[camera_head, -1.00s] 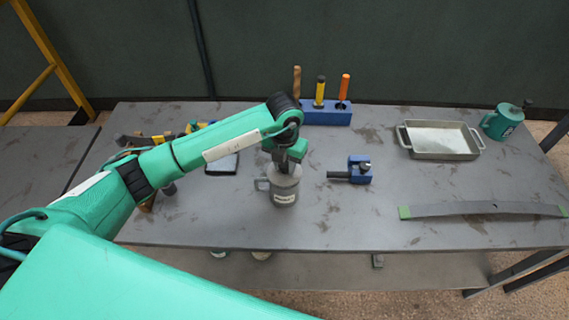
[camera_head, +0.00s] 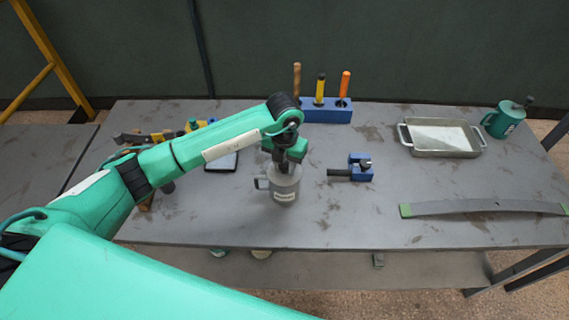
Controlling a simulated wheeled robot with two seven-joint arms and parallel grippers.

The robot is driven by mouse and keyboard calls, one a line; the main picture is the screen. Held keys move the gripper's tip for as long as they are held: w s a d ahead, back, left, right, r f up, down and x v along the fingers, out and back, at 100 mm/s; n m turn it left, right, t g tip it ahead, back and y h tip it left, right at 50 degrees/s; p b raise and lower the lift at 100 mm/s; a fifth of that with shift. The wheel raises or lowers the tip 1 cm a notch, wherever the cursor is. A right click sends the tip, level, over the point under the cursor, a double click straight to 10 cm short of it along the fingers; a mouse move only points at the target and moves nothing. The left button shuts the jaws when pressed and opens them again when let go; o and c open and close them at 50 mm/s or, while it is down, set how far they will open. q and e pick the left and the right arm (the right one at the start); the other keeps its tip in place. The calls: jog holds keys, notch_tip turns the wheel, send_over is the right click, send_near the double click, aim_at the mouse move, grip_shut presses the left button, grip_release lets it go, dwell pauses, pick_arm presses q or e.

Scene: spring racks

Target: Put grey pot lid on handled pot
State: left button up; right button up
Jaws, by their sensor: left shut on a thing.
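The handled pot (camera_head: 284,187) is a grey, mug-like vessel with a white label, upright near the middle of the table, its handle on the left. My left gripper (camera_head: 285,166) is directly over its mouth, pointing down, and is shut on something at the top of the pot. That thing is mostly hidden by the gripper; it fits the grey pot lid, but I cannot see clearly whether it rests on the rim. My right gripper is not in view.
A blue clamp-like block (camera_head: 358,168) lies just right of the pot. A blue tool holder (camera_head: 326,112) stands behind. A metal tray (camera_head: 442,152), a green handled pot (camera_head: 503,119) and a grey strip (camera_head: 480,207) are at right. A dark tablet (camera_head: 222,162) lies at left.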

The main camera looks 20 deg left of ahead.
aim_at(285, 164)
pick_arm(q)
jog(key=shift+f+b, duration=0.35)
jog(key=shift+b, duration=0.05)
jog(key=o, duration=1.9)
jog(key=shift+o, duration=0.2)
jog(key=shift+r+p, duration=2.15)
jog(key=shift+r, duration=1.9)
